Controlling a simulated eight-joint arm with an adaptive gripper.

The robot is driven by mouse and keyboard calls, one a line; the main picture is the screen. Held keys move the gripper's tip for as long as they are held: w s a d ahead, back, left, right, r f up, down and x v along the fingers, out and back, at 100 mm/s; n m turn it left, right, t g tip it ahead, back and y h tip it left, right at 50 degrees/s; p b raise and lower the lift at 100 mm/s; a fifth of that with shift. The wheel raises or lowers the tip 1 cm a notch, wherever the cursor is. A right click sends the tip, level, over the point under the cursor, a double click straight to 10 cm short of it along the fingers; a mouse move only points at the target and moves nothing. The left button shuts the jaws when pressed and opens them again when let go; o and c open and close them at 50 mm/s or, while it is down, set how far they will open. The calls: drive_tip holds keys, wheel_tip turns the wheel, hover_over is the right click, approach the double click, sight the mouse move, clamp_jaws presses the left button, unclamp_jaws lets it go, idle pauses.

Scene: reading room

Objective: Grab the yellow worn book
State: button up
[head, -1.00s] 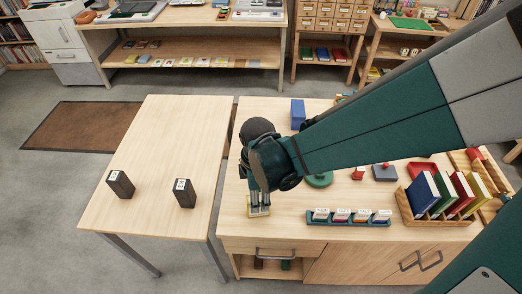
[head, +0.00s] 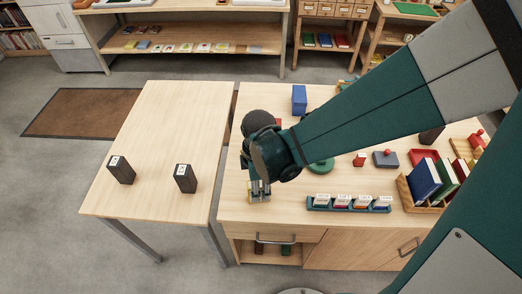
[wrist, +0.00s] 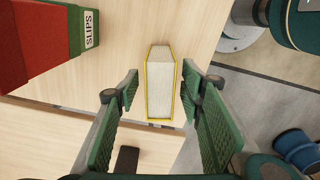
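The yellow book (wrist: 161,85) shows in the wrist view as a yellow cover edge around cream pages, with the page side toward the camera. It lies between the fingers of my gripper (wrist: 159,88). The fingers are open, with a gap on both sides of the book. In the head view my gripper (head: 259,190) points down at the front left of the right-hand table (head: 290,218). A bit of yellow shows by the fingertips there, and most of the book is hidden. Wear on the cover cannot be made out.
A teal card tray (head: 349,209) stands right of my gripper, and a book rack (head: 409,197) farther right. A blue box (head: 299,100) stands behind. Two dark blocks (head: 121,170) (head: 186,178) stand on the left table (head: 165,130).

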drive_tip(key=shift+f+b, duration=0.6)
drive_tip(key=shift+f, duration=1.85)
drive_tip(key=c, duration=1)
